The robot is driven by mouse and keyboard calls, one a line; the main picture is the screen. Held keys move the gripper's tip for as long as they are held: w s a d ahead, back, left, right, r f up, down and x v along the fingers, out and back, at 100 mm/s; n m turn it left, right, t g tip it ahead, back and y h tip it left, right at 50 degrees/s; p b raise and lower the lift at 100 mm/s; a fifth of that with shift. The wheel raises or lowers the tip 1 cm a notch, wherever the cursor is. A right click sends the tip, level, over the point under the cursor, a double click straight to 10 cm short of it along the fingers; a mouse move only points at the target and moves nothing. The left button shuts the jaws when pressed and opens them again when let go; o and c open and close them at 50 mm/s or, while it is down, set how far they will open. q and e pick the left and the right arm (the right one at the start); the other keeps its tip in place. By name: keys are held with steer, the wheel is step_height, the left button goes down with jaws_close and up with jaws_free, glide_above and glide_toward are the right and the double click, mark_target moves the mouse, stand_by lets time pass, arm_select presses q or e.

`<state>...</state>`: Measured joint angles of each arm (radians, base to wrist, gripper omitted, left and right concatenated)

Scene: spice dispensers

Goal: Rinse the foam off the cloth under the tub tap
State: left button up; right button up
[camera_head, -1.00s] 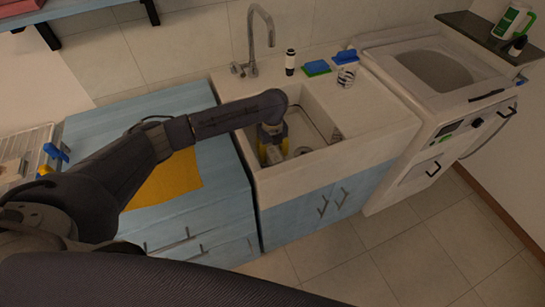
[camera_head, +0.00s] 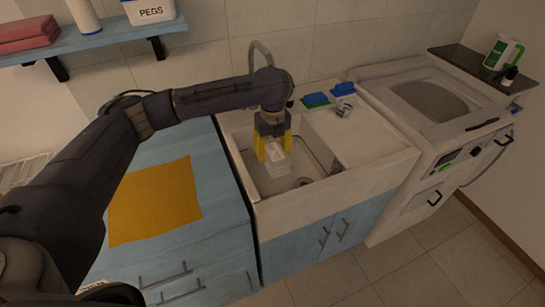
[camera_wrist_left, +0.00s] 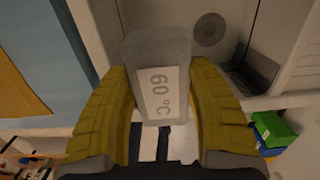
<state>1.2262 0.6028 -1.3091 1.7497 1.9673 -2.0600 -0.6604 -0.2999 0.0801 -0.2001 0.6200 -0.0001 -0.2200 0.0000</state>
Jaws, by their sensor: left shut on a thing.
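My left gripper (camera_head: 272,145) is over the tub (camera_head: 230,150), yellow fingers pointing down. It is shut on a pale grey block (camera_head: 277,160); the left wrist view shows the block (camera_wrist_left: 157,65) between the fingers, with a white label reading 60 °C. No foam can be made out on it. The tap (camera_head: 260,52) stands at the tub's back; my arm hides its lower part, and no water shows. A flat yellow-orange cloth-like sheet (camera_head: 155,203) lies on the blue counter, away from the gripper. My right gripper is not in view.
The tub's drain (camera_wrist_left: 208,29) lies below the block. Blue and green sponges (camera_head: 315,100) and a striped roll-like thing (camera_head: 344,107) sit on the tub's back ledge. A white machine (camera_head: 420,105) stands to the right. A blue shelf (camera_head: 100,40) hangs at upper left.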

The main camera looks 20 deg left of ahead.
mark_target(275, 146)
arm_select(q)
steer(key=r, duration=0.2)
steer(key=w+r+t, duration=0.1)
steer(key=r, duration=0.2)
steer(key=r+t, duration=0.1)
steer(key=r, duration=0.1)
steer(key=shift+w+d+r+m, duration=0.1)
steer(key=shift+w+r+m, duration=0.1)
steer(key=shift+m, duration=0.2)
step_height(275, 146, up, 6)
steer(key=s+f+t, duration=0.1)
steer(key=s+t, duration=0.1)
steer(key=w+a+f+t+y, duration=0.1)
steer(key=w+a, duration=0.3)
steer(key=w, duration=0.9)
steer(key=shift+f+n, duration=0.4)
steer(key=shift+f, duration=0.2)
steer(key=shift+w+a, duration=0.1)
steer(key=shift+w, duration=0.05)
